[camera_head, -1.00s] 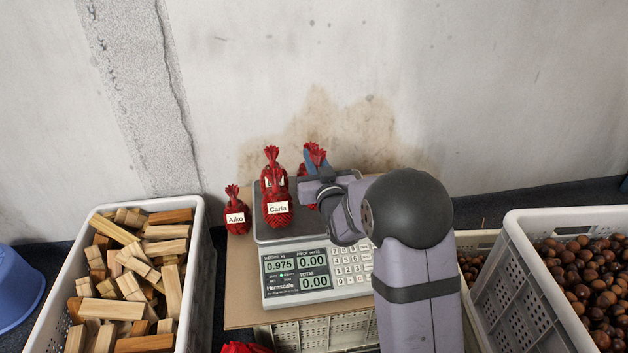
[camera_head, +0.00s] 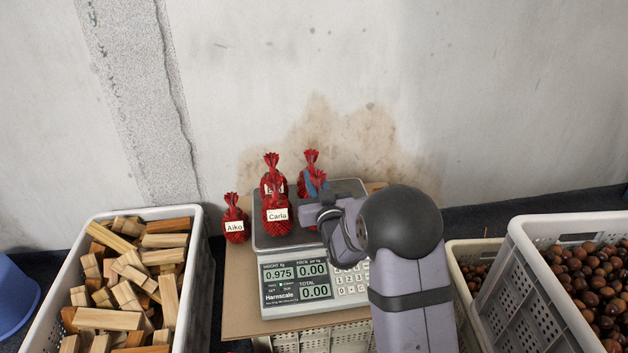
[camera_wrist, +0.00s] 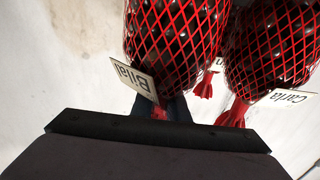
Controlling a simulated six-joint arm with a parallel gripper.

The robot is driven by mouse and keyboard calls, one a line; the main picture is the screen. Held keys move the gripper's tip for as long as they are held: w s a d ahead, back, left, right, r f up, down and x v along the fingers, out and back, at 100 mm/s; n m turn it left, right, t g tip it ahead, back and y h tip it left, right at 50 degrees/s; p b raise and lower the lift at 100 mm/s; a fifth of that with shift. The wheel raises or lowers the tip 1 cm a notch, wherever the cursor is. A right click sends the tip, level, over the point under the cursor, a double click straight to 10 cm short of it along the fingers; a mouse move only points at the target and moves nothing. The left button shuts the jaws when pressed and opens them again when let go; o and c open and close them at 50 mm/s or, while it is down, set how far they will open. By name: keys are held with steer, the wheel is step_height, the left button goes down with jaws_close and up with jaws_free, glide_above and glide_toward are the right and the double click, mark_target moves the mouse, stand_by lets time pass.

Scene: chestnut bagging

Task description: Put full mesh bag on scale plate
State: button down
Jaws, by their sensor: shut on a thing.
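My gripper (camera_head: 316,186) is shut on the red neck of a full mesh bag, above the right part of the scale plate (camera_head: 340,187). In the wrist view this dark-filled bag (camera_wrist: 172,40) carries a label reading "Bilal". My arm hides most of it in the head view, so I cannot tell whether it touches the plate. The Carla bag (camera_head: 277,213) stands upright on the plate's left part. Another labelled bag (camera_head: 272,172) is behind it, and one more (camera_head: 311,162) is behind my gripper. The scale (camera_head: 300,285) shows 0.975.
The Aiko bag (camera_head: 235,222) stands on the cardboard left of the scale. A crate of wood blocks (camera_head: 203,235) is at left, a crate of chestnuts (camera_head: 530,270) at right, with a smaller crate (camera_head: 462,246) beside it. The wall is behind. The bags crowd the plate's left and back.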

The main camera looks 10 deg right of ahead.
steer(key=c, duration=1.7)
jaws_free()
steer(key=shift+f, duration=0.1)
steer(key=shift+r, duration=0.25)
steer(key=s+p, duration=0.1)
steer(key=s, duration=0.3)
steer(key=s+p, duration=0.1)
steer(key=s, duration=0.3)
steer(key=s+d+p, duration=0.1)
steer(key=s, duration=0.3)
steer(key=shift+f, duration=0.1)
steer(key=shift+f, duration=0.1)
